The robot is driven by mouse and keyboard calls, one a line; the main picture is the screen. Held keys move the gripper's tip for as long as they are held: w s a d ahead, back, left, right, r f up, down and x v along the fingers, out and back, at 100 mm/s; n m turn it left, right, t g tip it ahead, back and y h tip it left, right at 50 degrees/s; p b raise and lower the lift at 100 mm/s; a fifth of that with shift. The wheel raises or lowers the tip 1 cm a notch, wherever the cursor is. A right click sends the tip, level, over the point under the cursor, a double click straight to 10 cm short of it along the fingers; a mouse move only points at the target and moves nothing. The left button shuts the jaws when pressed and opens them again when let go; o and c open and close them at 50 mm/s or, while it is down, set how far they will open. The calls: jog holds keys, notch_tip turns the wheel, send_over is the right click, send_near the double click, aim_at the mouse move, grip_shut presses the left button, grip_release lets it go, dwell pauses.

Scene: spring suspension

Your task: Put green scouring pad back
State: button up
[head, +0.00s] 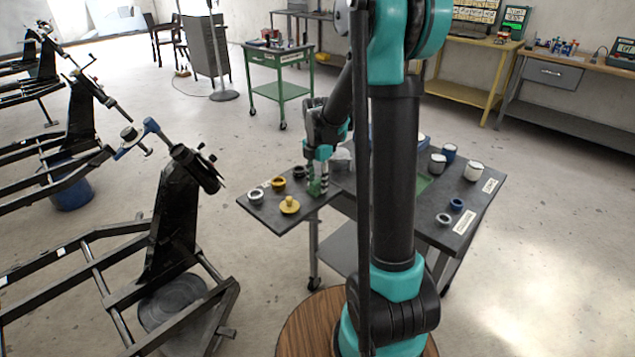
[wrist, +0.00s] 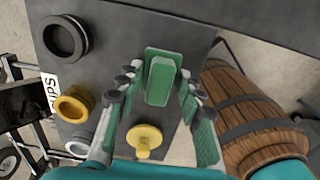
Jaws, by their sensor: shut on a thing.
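The green scouring pad (wrist: 161,80) is a green plate with a raised block-like grip. In the wrist view it sits between the two fingers of my gripper (wrist: 157,88), which is shut on it. In the head view my gripper (head: 318,182) points down over the dark left leaf of the cart (head: 330,207), with the green pad (head: 315,187) at its fingertips. I cannot tell whether the pad touches the surface. A yellow knobbed piece (head: 290,205) stands just in front of the gripper.
A white ring (head: 255,196), a yellow ring (head: 278,184) and a dark ring (head: 299,171) lie left of the gripper. On the cart's right side stand cups (head: 473,172) and a blue ring (head: 457,204). A black frame (head: 165,230) stands on the floor at left.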

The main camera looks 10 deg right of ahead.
aim_at(317, 181)
jog(key=o, duration=1)
notch_tip(317, 181, up, 12)
jog(key=s+d+f+m+t, duration=0.1)
jog(key=s+f+m, duration=0.3)
jog(key=s+m, duration=0.3)
jog(key=s+d+f+m+t, duration=0.1)
jog(key=s+f+m, duration=0.3)
jog(key=s+m, duration=0.4)
jog(key=s+d+f+m+t, duration=0.1)
jog(key=s+f+m, duration=0.4)
jog(key=m, duration=0.5)
jog(key=shift+s+d+t, duration=0.2)
jog(key=shift+s+t, duration=0.1)
jog(key=shift+s, duration=0.3)
jog(key=shift+s+d+t, duration=0.15)
jog(key=shift+s+t, duration=0.15)
jog(key=shift+s, duration=0.25)
